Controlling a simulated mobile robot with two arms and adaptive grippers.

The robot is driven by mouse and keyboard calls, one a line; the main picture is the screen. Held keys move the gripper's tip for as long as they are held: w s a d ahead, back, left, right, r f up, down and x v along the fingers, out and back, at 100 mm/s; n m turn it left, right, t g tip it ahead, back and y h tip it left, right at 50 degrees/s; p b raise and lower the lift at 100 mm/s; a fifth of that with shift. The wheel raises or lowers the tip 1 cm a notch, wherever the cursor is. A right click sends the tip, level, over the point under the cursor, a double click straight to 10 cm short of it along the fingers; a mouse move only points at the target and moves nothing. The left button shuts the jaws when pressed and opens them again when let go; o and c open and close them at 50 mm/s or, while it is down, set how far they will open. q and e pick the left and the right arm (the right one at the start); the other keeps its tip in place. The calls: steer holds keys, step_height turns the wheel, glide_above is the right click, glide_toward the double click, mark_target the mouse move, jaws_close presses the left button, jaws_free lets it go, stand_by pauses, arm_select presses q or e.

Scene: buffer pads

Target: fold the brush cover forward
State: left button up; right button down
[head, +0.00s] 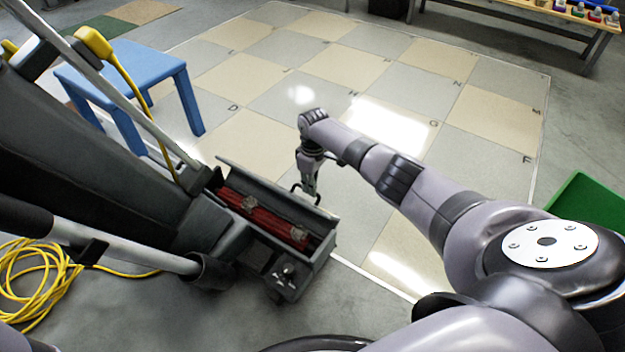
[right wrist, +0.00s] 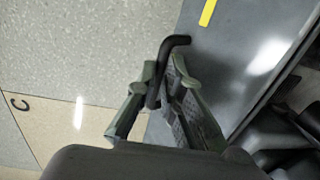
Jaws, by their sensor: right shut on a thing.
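The floor machine (head: 100,150) leans in from the left, with its dark brush housing low on the floor. The brush cover (head: 275,187) is a long grey flap along the far edge of the housing and stands raised. Red brushes (head: 262,216) show in the open housing. My right gripper (head: 309,192) is at the far side of the cover. In the right wrist view its fingers (right wrist: 168,92) are shut on a bent black handle (right wrist: 174,50) beside the grey cover panel (right wrist: 225,60), which has a yellow mark. My left gripper is not in view.
A blue step stool (head: 135,75) stands behind the machine at the left. A yellow cable (head: 40,275) lies coiled on the floor at the lower left. A green container (head: 590,205) is at the right. The tiled floor (head: 330,70) beyond the housing is clear.

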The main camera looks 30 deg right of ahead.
steer(key=c, duration=1.7)
jaws_free()
steer(key=shift+a+f, duration=0.25)
steer(key=shift+d, duration=0.1)
steer(key=shift+r, duration=0.2)
steer(key=r, duration=1.1)
steer(key=shift+w+d+r, duration=0.15)
steer(key=shift+d+r, duration=0.15)
steer(key=shift+r, duration=0.05)
steer(key=shift+c, duration=0.4)
